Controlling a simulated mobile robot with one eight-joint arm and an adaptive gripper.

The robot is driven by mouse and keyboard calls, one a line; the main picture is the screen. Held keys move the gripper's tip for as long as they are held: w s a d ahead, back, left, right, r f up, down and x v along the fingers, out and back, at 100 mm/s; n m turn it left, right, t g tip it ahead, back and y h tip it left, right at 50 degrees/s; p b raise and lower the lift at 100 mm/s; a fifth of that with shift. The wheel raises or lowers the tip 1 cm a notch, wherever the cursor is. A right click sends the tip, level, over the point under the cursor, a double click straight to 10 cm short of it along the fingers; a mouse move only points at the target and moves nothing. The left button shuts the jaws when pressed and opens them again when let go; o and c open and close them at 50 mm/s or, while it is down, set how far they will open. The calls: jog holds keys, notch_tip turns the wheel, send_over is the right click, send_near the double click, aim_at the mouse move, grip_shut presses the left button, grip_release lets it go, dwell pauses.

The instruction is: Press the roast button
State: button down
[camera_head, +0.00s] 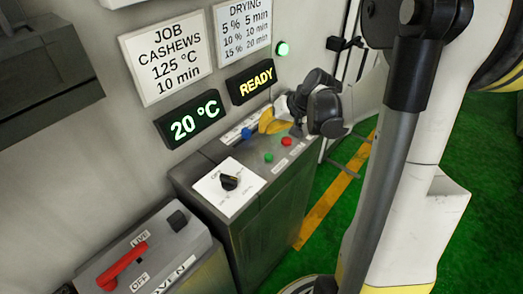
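A grey control console (260,190) stands against the wall in the middle of the view. Its top carries a blue button (246,133), a green button (268,157) and a red button (286,141). Small white labels lie beside them, too small to read, so I cannot tell which button is roast. My gripper (318,108) is dark and hangs above the far right end of the console top, to the right of the buttons. It appears apart from all three buttons. Its fingers are bunched and foreshortened, so I cannot see whether they are open or shut.
A dial (229,182) on a white plate sits at the console's near end. A yellow part (270,122) lies behind the buttons. Displays read "20 °C" (191,120) and "READY" (251,81). A red-handled switch box (150,260) stands at lower left. Green floor lies right.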

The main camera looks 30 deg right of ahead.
aim_at(265, 155)
jog(key=shift+f, duration=0.15)
notch_tip(265, 155, down, 9)
jog(key=b, duration=0.7)
jog(key=shift+r, duration=0.2)
dwell(1.1)
jog(key=shift+f+b, duration=0.4)
jog(key=shift+f+b, duration=0.5)
dwell(0.6)
dwell(0.4)
jog(key=shift+r+p, duration=0.7)
jog(key=shift+r, duration=0.25)
